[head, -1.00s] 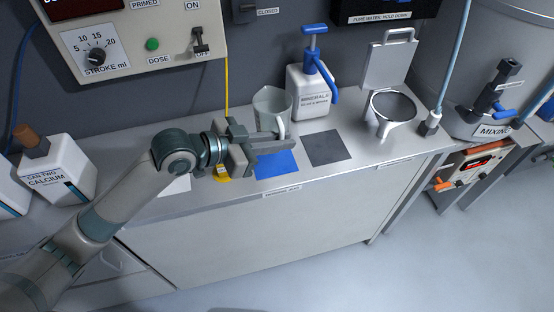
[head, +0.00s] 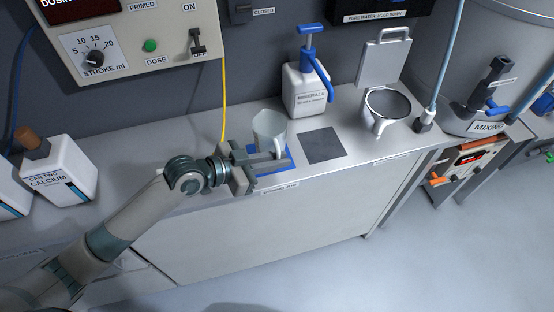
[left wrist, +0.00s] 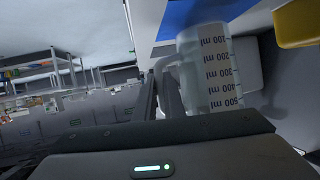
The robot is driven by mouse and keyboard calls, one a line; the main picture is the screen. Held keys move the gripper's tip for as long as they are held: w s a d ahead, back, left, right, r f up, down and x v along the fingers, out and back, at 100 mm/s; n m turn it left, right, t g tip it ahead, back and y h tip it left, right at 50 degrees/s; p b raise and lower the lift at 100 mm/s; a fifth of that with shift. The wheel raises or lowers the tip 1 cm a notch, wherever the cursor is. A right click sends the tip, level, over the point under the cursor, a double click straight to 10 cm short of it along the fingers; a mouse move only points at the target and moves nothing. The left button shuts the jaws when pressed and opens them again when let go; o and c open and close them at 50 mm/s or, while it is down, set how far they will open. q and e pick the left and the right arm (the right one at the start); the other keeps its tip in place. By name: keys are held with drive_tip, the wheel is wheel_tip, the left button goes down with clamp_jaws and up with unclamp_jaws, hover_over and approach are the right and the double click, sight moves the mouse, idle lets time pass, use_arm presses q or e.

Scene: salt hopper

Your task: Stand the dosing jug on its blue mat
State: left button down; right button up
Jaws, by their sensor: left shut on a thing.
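The dosing jug (head: 268,127) is a clear, whitish measuring jug, upright, over the blue mat (head: 286,166) on the steel counter. My left gripper (head: 268,161) is shut on the jug's handle, on the near side of the jug, and hides part of the mat. In the left wrist view the jug (left wrist: 208,70) shows its ml marks, with its base towards the blue mat (left wrist: 195,12). I cannot tell whether the base touches the mat. My right gripper is not in view.
A grey mat (head: 323,146) lies right of the blue one. Behind stands the white minerals bottle (head: 305,92) with a blue pump; a funnel-like hopper (head: 388,104) with an open lid is further right. The calcium can (head: 58,172) is at left. A yellow thing (left wrist: 300,22) is near the jug.

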use_arm(q)
drive_tip(key=shift+f, duration=0.5)
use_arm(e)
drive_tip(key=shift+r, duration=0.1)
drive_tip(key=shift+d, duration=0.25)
use_arm(q)
drive_tip(key=shift+f, duration=0.15)
drive_tip(key=c, duration=1.8)
unclamp_jaws()
drive_tip(key=shift+c, duration=0.2)
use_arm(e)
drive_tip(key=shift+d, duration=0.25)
